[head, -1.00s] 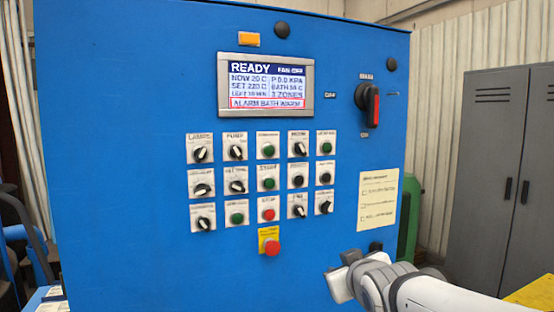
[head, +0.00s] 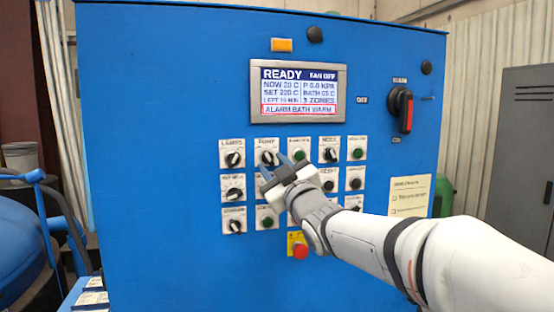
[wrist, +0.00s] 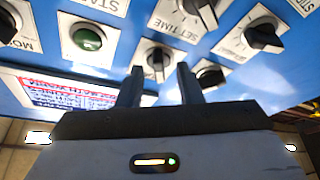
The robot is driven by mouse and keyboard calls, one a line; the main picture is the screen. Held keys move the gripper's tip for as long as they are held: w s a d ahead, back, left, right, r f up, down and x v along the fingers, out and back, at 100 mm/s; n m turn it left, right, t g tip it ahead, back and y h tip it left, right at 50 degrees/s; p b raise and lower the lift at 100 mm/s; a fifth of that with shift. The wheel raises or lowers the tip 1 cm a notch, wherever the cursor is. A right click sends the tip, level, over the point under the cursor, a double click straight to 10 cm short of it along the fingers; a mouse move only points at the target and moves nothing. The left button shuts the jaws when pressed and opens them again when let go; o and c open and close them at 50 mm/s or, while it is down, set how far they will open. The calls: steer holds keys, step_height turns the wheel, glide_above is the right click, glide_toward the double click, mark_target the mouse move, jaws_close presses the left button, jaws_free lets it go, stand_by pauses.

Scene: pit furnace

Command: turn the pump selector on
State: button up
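The pump selector (head: 267,158) is a black rotary knob on a white plate labelled PUMP, in the top row of the blue panel, second from the left. Its handle looks tilted, its upper end leaning left. My gripper (head: 275,168) is in front of the panel just below and right of it. In the wrist view, which shows the panel upside down, the selector (wrist: 157,62) lies between the two fingertips of my gripper (wrist: 160,75). The fingers are apart, with nothing held. I cannot tell whether they touch the knob.
The lamps knob (head: 233,159) is left of the selector and a green button (head: 299,154) right of it. My gripper hides part of the second row. The screen (head: 297,91) above reads READY, with a bath warm alarm. The red main switch (head: 405,111) is at right.

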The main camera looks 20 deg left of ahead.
steer(key=shift+w+a+r, duration=0.15)
steer(key=shift+w+a, duration=0.15)
steer(key=shift+w, duration=0.05)
steer(key=shift+c, duration=0.3)
jaws_close()
